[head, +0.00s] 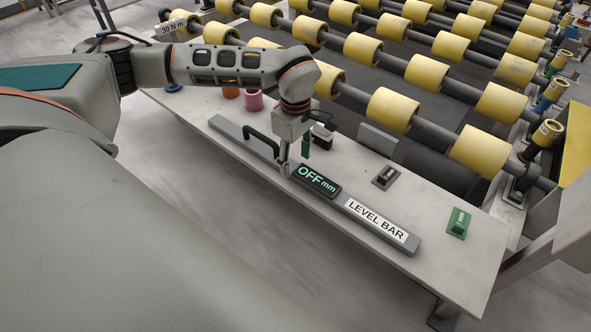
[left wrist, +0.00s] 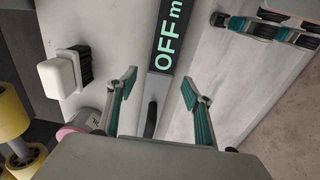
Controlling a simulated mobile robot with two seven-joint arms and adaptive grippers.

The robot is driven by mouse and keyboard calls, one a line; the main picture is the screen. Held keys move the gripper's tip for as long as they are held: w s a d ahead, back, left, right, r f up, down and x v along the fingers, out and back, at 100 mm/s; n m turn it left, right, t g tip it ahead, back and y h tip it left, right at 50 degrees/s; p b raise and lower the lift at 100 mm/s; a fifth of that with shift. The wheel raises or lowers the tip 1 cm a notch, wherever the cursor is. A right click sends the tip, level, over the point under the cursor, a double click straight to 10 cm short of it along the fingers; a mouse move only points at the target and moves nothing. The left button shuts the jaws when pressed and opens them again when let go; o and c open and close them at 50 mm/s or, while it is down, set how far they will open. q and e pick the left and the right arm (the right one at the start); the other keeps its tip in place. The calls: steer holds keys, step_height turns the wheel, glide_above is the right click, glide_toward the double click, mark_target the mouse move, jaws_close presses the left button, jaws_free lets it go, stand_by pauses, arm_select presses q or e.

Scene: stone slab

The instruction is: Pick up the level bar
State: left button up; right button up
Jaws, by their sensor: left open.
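The level bar (head: 375,219) is a long grey bar lying on a pale slab, with a white label, a display (head: 318,180) reading OFF mm, and a black handle (head: 262,140). My left gripper (head: 296,160) is above the bar, beside the display, pointing down. In the left wrist view, the open fingers (left wrist: 158,100) straddle the bar with nothing clasped. The display (left wrist: 167,35) is ahead of them and the black handle (left wrist: 152,115) lies between them, partly hidden by the gripper body.
Yellow rollers (head: 392,109) run behind.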

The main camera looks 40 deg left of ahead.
mark_target(297, 166)
arm_select(q)
step_height(297, 166, down, 3)
steer(key=shift+r, duration=0.1)
jaws_close()
